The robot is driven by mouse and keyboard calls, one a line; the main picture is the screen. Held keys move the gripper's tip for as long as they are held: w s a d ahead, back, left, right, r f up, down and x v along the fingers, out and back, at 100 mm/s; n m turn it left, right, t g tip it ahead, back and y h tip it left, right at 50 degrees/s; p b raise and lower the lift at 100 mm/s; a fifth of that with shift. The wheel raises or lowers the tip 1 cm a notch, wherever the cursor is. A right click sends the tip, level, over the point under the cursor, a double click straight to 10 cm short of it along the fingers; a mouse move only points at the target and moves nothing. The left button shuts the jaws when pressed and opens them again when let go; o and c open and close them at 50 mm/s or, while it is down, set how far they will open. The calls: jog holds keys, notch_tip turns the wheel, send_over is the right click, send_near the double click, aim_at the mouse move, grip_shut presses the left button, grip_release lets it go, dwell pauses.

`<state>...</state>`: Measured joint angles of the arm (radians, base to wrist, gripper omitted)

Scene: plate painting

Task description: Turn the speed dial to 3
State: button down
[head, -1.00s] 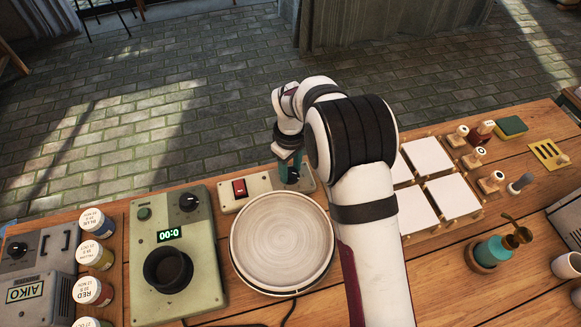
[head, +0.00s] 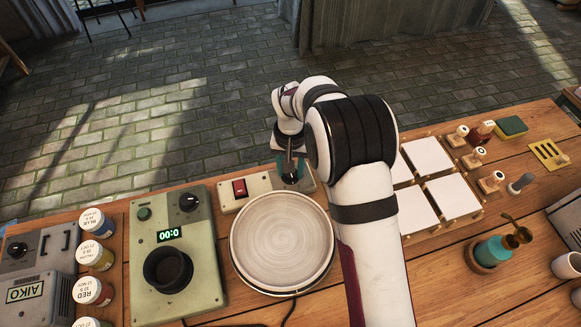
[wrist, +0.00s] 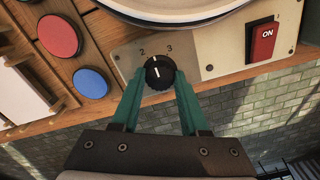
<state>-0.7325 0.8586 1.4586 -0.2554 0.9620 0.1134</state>
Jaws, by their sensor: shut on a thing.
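The speed dial (wrist: 160,72) is a black round knob with a white mark, on a pale control panel (wrist: 215,45) at the table edge. In the wrist view the numbers 2 and 3 show above it, and the mark points up into the gap between them. My gripper (wrist: 160,76) has its teal fingers on either side of the knob and is shut on it. In the head view my gripper (head: 291,172) is over the right end of the panel (head: 259,186), where it mostly hides the dial.
A red rocker switch (wrist: 263,42), marked ON, shares the panel. The round turntable plate (head: 282,240) is close in front. A green box with a display (head: 170,290) stands to the left. White tiles (head: 453,196) lie to the right.

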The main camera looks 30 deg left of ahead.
jog(key=m, duration=0.4)
jog(key=shift+m, duration=2.1)
jog(key=shift+c, duration=2.1)
grip_release()
notch_tip(320, 180, up, 16)
jog(key=shift+f, duration=0.1)
